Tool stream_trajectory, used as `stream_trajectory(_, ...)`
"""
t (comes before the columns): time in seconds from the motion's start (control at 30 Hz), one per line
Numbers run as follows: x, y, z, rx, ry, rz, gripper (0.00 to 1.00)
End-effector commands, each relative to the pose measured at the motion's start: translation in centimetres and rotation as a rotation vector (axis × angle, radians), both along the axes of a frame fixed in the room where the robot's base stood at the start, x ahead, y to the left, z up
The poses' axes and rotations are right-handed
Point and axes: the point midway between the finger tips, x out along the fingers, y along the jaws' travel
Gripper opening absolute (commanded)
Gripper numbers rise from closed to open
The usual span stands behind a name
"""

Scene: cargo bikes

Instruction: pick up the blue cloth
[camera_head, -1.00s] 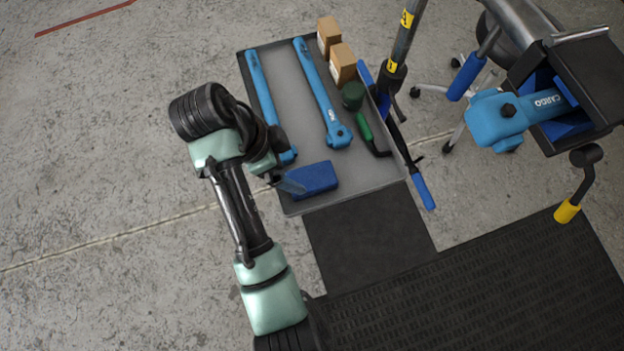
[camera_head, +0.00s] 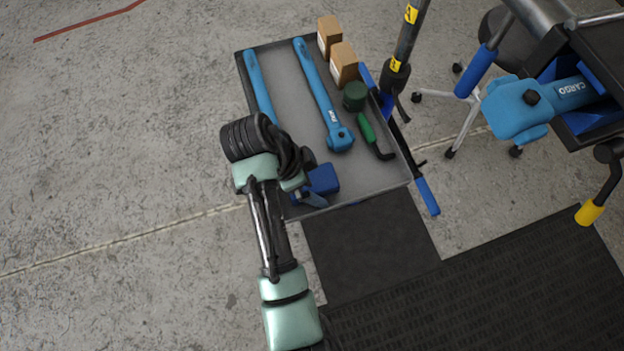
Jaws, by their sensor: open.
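The blue cloth (camera_head: 325,179) is a folded dark blue block at the near left corner of the grey tray (camera_head: 375,185). Its left part is hidden behind my arm and gripper. My gripper (camera_head: 314,199) is open, at the near left edge of the cloth. Its fingers overlap the cloth's lower edge in the picture. I cannot tell whether they touch it.
On the tray lie two light blue tools (camera_head: 322,95), a green-handled tool (camera_head: 372,133), a dark green cylinder (camera_head: 355,96) and two brown boxes (camera_head: 343,64). A stand pole (camera_head: 402,55) rises at the right. A dark mat (camera_head: 480,280) lies in front.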

Motion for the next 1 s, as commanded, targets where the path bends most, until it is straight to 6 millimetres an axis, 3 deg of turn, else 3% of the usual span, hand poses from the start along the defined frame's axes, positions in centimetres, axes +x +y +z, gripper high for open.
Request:
stream_trajectory(0.53, -0.02, 0.03, -0.37, 0.0, 0.0, 0.001, 1.0)
stream_trajectory(0.9, -0.02, 0.02, -0.37, 0.0, 0.001, 0.0, 0.33)
stream_trajectory(1.0, -0.01, 0.01, -0.35, 0.0, 0.0, 0.0, 0.2)
